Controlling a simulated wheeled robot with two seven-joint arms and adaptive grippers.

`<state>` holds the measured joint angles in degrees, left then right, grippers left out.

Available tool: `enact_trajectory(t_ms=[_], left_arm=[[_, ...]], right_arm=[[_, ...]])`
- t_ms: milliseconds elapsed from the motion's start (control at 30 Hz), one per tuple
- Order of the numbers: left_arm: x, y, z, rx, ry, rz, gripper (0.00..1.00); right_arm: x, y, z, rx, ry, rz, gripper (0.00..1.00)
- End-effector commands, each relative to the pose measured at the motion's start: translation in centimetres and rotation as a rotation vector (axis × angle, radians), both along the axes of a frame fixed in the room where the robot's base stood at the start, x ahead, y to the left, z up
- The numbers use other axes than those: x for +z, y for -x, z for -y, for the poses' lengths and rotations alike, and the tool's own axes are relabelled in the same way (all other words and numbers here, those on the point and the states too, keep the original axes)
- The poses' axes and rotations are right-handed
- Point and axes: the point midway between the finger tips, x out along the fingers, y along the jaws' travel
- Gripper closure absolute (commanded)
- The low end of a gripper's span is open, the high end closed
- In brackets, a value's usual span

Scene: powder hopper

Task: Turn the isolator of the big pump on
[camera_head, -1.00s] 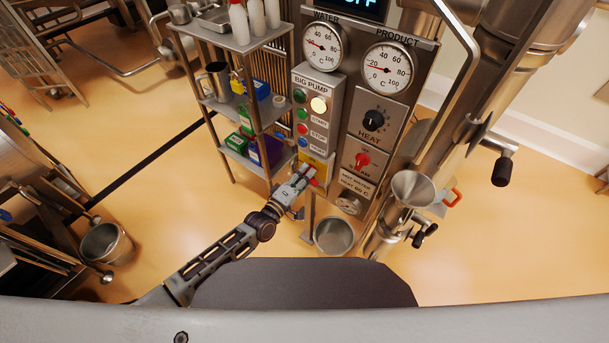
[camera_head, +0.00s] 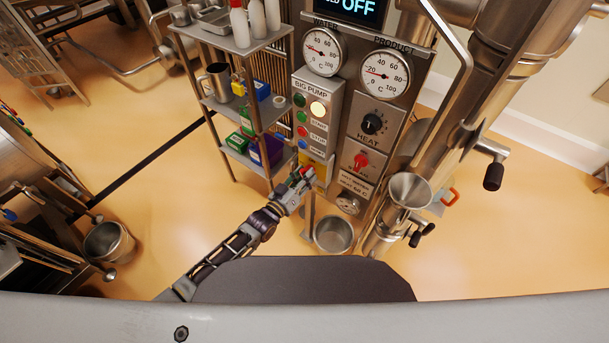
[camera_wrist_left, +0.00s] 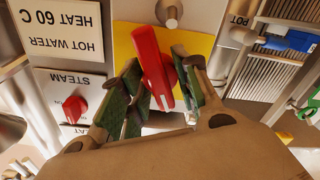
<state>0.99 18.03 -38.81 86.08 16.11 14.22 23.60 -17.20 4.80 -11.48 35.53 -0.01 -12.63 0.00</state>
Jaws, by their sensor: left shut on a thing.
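The isolator is a red lever handle (camera_wrist_left: 153,68) on a yellow plate (camera_wrist_left: 192,42) at the bottom of the big pump's button box (camera_head: 316,100). In the left wrist view the handle lies between the green-padded fingers of my left gripper (camera_wrist_left: 155,90), slightly tilted. My left gripper (camera_head: 302,178) is shut on the handle. In the head view the gripper covers much of the handle, and part of the yellow plate (camera_head: 318,166) shows beside it. My right gripper is not in view.
A shelf rack (camera_head: 240,105) with bottles and boxes stands just left of the button box. To the right is a panel with gauges, a black heat knob (camera_head: 372,124) and a red steam knob (camera_head: 361,161). A steel bucket (camera_head: 333,234) stands below.

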Motion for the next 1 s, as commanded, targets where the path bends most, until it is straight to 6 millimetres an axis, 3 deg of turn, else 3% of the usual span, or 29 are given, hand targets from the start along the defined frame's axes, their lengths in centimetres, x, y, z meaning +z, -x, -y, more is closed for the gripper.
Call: enact_trajectory(t_ms=[500,1000], left_arm=[[-0.13,0.06,-0.01,0.000,-0.310,0.221,0.92],[-0.15,0.06,-0.01,0.000,-0.363,0.260,0.92]], right_arm=[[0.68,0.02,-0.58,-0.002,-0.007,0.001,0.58],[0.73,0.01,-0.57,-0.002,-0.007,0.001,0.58]])
